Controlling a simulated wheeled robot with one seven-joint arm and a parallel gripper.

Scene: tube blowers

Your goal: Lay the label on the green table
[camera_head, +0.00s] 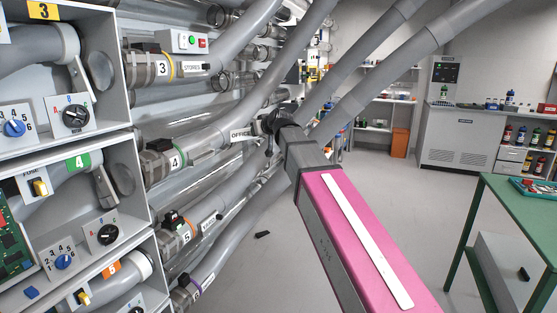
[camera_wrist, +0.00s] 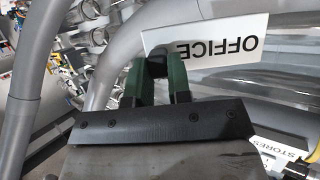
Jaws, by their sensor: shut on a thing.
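A white label reading OFFICE (camera_head: 240,133) is at the left of my gripper (camera_head: 268,125), beside the tube marked 4. In the wrist view the label (camera_wrist: 225,45) appears upside down at the fingertips. From these views I cannot tell whether the label still touches the tube. The green table (camera_head: 500,206) stands at the far right of the head view, away from my gripper.
Several grey tubes rise around my gripper. A STORES label (camera_head: 192,68) sits on the tube marked 3. Panels with knobs (camera_head: 72,117) fill the left. A tray (camera_head: 538,188) lies on the table. A small black object (camera_head: 262,235) lies on the otherwise open floor.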

